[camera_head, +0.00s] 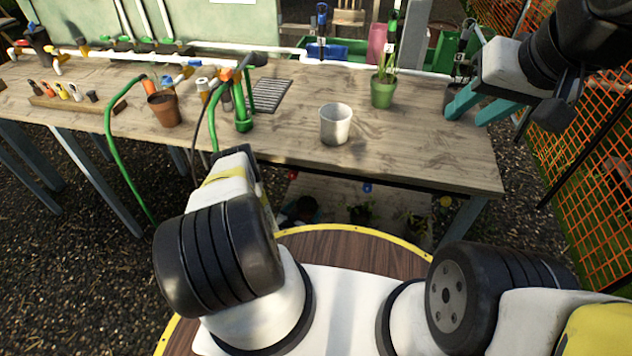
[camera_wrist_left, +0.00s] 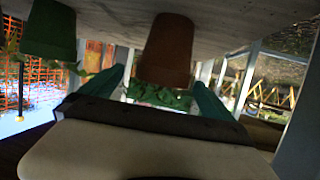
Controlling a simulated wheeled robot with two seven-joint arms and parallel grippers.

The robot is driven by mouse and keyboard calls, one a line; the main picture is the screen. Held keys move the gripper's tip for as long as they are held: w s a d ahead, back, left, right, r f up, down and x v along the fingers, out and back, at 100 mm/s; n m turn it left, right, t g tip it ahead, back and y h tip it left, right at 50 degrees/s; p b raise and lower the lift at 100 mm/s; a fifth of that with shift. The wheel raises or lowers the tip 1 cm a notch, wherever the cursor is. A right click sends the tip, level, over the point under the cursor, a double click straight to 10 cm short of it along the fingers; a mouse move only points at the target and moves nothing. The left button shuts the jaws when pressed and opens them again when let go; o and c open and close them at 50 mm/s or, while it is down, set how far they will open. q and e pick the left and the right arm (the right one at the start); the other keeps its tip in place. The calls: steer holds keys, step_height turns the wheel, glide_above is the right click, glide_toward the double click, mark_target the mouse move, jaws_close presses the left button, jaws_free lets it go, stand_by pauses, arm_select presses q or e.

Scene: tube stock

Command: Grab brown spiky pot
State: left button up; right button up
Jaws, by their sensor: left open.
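The wrist view looks upside down. In it a brown pot (camera_wrist_left: 168,48) with green foliage is in line with the gap between the teal fingers of my left gripper (camera_wrist_left: 160,80). These fingers are apart, and I see no contact with the pot. In the head view, plants stand on the lower shelf under the table, and a dark reddish pot among them (camera_head: 300,208) may be this one; it is shaded. My left arm hides its fingers there. My right gripper (camera_head: 466,113) is open and empty above the table's right end.
A green pot (camera_wrist_left: 48,32) stands beside the brown pot. On the tabletop (camera_head: 430,150) are a plain brown pot (camera_head: 164,110), a white cup (camera_head: 335,126) and a potted green plant (camera_head: 383,92). Table legs (camera_wrist_left: 246,78) show beside the pots. Orange fence (camera_head: 592,150) is at right.

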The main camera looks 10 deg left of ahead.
mark_target(310, 201)
arm_select(q)
steer(key=x, duration=0.6)
steer(key=shift+w+a+r, duration=0.15)
steer(key=shift+w+r, duration=0.05)
steer(key=shift+w, duration=0.3)
steer(key=c, duration=1.7)
